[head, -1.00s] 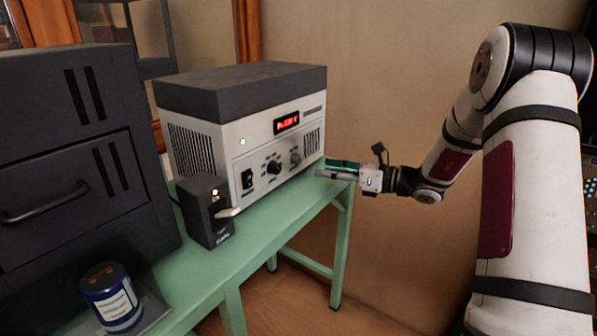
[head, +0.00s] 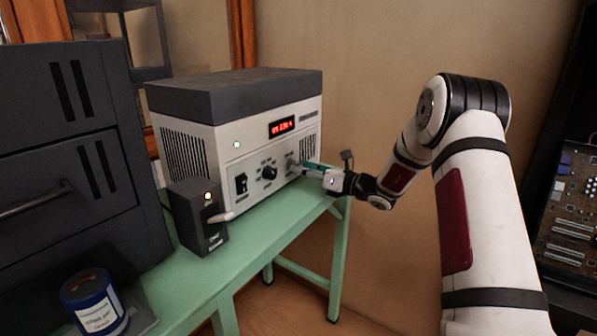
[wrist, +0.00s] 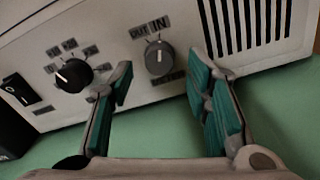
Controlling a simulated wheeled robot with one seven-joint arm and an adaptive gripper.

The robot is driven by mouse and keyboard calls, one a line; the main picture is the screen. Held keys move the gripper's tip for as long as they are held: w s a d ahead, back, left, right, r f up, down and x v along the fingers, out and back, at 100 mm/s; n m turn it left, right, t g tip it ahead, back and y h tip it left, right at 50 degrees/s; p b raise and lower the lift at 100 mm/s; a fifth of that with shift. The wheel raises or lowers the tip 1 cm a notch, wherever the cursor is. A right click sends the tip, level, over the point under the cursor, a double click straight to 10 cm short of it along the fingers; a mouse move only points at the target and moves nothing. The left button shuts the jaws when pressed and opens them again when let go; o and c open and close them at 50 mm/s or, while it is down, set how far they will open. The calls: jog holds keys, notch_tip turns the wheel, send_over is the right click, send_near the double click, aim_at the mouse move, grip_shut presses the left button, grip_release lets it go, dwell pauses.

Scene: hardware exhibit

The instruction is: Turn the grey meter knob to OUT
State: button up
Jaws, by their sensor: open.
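The grey meter knob (wrist: 159,58) is on the front panel of the white box (head: 222,150), right of a black knob (wrist: 74,75). In the wrist view its light pointer line points up, roughly at the IN label (wrist: 160,23); the OUT label (wrist: 138,33) is just left of that. My gripper (wrist: 163,60) is open, its green-padded fingers on either side of the grey knob with visible gaps. I cannot tell how deep the fingers reach.
The box stands on a green table (head: 270,231). A black rocker switch (wrist: 18,90) is on the panel's left. A blue can (head: 95,302) and dark cabinet (head: 70,150) are farther left.

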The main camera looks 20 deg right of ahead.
jog(key=shift+x, duration=1.1)
grip_shut()
jog(key=shift+n+b, duration=0.4)
jog(key=n+b, duration=0.2)
jog(key=n, duration=0.1)
jog(key=shift+d+f+n+b, duration=0.1)
jog(key=shift+n+b, duration=1.7)
jog(key=shift+n, duration=0.3)
